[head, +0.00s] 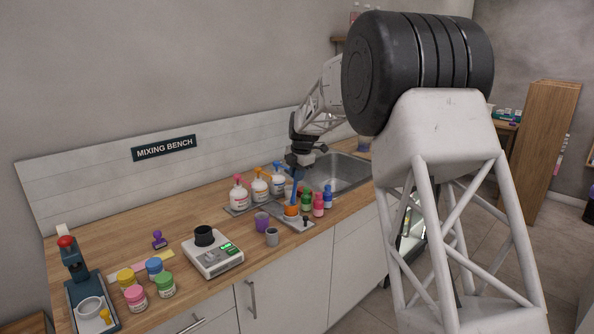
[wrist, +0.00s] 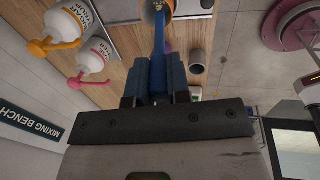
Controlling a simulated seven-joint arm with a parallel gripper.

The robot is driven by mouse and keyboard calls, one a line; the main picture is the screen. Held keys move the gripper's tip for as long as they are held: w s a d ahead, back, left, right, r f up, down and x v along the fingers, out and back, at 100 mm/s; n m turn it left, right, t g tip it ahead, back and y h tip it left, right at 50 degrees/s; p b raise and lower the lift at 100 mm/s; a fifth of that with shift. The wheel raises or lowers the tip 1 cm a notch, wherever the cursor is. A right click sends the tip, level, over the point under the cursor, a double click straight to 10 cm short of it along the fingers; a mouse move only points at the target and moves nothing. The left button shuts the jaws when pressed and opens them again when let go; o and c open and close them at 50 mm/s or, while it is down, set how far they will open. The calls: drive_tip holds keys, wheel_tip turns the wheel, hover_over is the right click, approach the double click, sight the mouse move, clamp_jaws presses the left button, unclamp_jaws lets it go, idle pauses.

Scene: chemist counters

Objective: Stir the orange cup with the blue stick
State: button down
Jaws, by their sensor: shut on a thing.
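In the wrist view my gripper (wrist: 158,76) is shut on the blue stick (wrist: 159,40). The blue stick (head: 295,190) hangs nearly upright, its lower end at the cup's mouth.
A purple cup (head: 262,222) and a grey cup (head: 272,237) stand close left of the orange cup. Several small bottles, including a pink one (head: 318,205), stand close right. Pump bottles (head: 259,187) stand behind. A sink (head: 338,173) and a scale (head: 213,254) flank the area.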

sight(296, 186)
drive_tip(key=shift+w+a+f, duration=0.15)
drive_tip(key=shift+f, duration=0.7)
drive_tip(key=shift+w+a+f, duration=0.1)
drive_tip(key=shift+f, duration=0.75)
drive_tip(key=shift+w+a+f, duration=0.15)
drive_tip(key=shift+f, duration=0.7)
drive_tip(key=shift+s+d, duration=0.1)
